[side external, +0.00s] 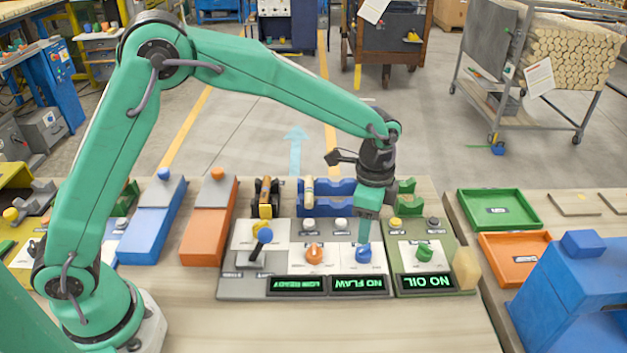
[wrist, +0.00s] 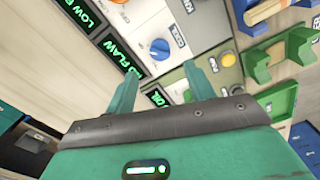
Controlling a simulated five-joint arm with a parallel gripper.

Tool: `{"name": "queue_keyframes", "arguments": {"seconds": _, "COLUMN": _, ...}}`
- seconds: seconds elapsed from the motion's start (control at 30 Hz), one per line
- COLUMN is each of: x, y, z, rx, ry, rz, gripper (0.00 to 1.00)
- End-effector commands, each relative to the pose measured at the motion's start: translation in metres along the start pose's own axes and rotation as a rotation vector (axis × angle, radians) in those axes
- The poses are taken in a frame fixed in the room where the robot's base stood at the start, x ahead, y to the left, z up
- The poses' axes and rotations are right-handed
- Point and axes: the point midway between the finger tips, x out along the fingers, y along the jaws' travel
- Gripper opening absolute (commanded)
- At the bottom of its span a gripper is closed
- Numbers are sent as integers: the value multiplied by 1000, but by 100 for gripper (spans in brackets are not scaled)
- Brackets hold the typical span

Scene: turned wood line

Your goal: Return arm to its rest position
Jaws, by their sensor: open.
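My arm reaches over the control panel (side external: 272,232) with its wrist pointing down. My gripper (side external: 364,240) is just above or behind a blue knob (side external: 364,255); whether it touches the knob cannot be told from this view. In the wrist view my gripper (wrist: 159,70) has its two green fingers spread apart with nothing held between them. The blue knob shows beyond the fingertips in the wrist view (wrist: 159,48). The fingers are seen nearly edge-on in the side view.
An orange knob (side external: 314,253), a green knob (side external: 424,252) and a dark lever (side external: 260,244) stand on the panels. Lit displays read "NO FLAW" (side external: 357,283) and "NO OIL" (side external: 426,281). Green (side external: 532,222) and orange (side external: 541,256) trays lie right. Bare wood lies in front.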

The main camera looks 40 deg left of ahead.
Motion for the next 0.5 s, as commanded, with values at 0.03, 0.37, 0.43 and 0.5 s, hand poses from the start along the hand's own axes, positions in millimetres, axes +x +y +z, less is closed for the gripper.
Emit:
{"name": "queue_keyframes", "arguments": {"seconds": 0.03, "x": -2, "y": 0, "z": 1, "rx": -4, "ry": 2, "rz": -2, "gripper": 54}}
{"name": "queue_keyframes", "arguments": {"seconds": 0.37, "x": -38, "y": -1, "z": 29, "rx": -112, "ry": 39, "rz": -34, "gripper": 54}}
{"name": "queue_keyframes", "arguments": {"seconds": 0.43, "x": -51, "y": 1, "z": 40, "rx": -154, "ry": 54, "rz": -47, "gripper": 54}}
{"name": "queue_keyframes", "arguments": {"seconds": 0.5, "x": -64, "y": 2, "z": 53, "rx": -201, "ry": 69, "rz": -59, "gripper": 54}}
